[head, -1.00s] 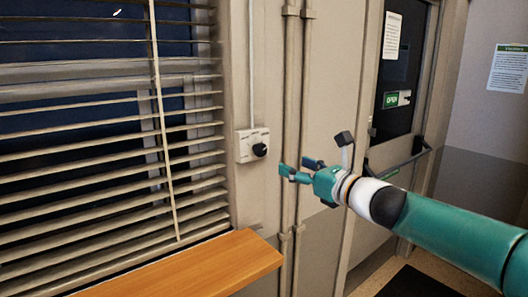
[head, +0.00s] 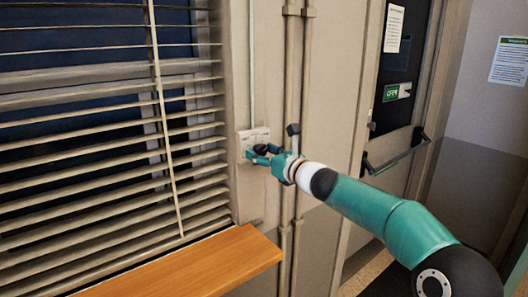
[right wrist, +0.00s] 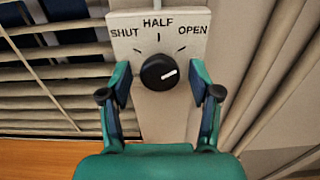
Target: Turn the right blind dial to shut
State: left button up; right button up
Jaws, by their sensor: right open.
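The right blind dial is a black round knob (right wrist: 158,72) on a white wall plate (right wrist: 145,22) marked SHUT, HALF and OPEN. Its white pointer line points right and slightly up, toward the OPEN side. In the head view the plate (head: 243,137) is on the wall right of the window, and the gripper partly covers it. My right gripper (right wrist: 160,85) is open, with one finger on each side of the knob; I cannot tell whether either touches it. It also shows in the head view (head: 254,154). The blind (head: 100,150) has open gaps between its slats. My left gripper is not in view.
A wooden sill (head: 200,265) juts out below the window, left of the dial. Vertical pipes (head: 292,90) run down the wall just right of the plate. A door (head: 395,110) with a push bar is farther right.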

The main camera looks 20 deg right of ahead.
jog(key=c, duration=1.1)
jog(key=shift+c, duration=0.2)
